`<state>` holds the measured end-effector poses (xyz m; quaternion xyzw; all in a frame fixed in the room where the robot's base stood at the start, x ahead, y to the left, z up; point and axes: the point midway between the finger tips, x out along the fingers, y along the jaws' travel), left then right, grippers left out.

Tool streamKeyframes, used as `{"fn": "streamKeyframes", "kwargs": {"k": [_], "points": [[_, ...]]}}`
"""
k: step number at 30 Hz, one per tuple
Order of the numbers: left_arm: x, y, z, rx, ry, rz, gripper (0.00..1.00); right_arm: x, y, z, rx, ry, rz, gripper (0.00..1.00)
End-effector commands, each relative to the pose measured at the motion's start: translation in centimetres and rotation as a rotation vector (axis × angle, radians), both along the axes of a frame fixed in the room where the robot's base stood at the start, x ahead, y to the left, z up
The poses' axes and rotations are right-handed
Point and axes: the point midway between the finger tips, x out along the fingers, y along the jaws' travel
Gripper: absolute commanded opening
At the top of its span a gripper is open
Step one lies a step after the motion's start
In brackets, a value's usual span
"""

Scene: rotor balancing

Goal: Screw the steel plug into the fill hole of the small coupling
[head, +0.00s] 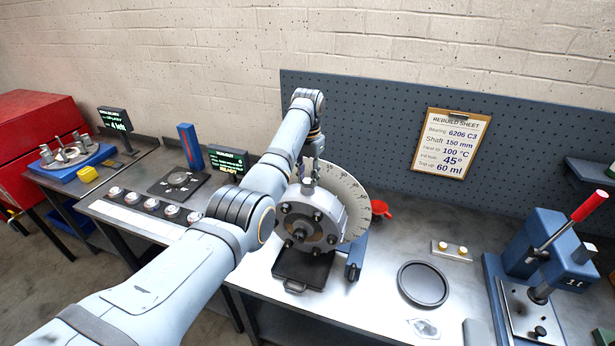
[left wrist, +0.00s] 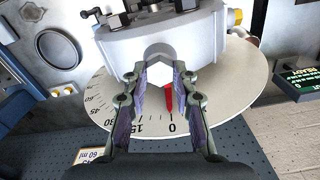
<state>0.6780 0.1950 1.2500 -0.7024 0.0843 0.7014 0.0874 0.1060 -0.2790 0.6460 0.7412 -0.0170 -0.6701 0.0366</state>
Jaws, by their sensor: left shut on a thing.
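The small coupling (head: 318,207) is a round grey metal body with dark bolts on its face, upright on a dark stand in front of a pale degree dial (head: 345,190). My left gripper (head: 311,181) reaches down to its top rim. In the left wrist view my left gripper (left wrist: 157,75) is shut on the steel plug (left wrist: 159,56), a light grey hexagonal piece at the rim of the coupling (left wrist: 205,42). The fill hole is hidden, and I cannot tell how deep the plug sits. The plug cannot be made out in the head view. My right gripper is not in view.
A red funnel (head: 379,208) lies behind the dial. A small plate with brass pieces (head: 452,251), a black round tray (head: 423,284) and a blue press (head: 545,265) stand to the right. A red pointer (left wrist: 169,97) shows near the dial's zero.

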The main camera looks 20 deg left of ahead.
Motion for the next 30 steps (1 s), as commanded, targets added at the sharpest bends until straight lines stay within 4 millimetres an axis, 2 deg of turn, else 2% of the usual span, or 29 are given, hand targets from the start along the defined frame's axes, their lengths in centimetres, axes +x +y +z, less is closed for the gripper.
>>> {"fn": "streamKeyframes", "kwargs": {"k": [4,7,21,26,27,30], "points": [[-0.18,-0.06,-0.38,-0.001,0.009,-0.008,0.0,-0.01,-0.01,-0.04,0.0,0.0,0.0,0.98],[-0.18,-0.06,-0.39,-0.002,0.009,-0.127,0.0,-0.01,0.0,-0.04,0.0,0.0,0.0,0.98],[-0.19,-0.04,-0.51,-0.005,0.013,-1.157,0.0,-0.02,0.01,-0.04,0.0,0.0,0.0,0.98],[-0.19,-0.04,-0.55,-0.006,0.013,-1.472,0.0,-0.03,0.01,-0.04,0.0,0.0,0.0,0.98],[-0.19,-0.04,-0.54,-0.006,0.013,-1.461,0.33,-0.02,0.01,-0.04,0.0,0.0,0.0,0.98],[-0.14,-0.03,-0.48,-0.004,0.012,-1.458,0.46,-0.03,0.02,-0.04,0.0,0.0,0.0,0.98]]}}
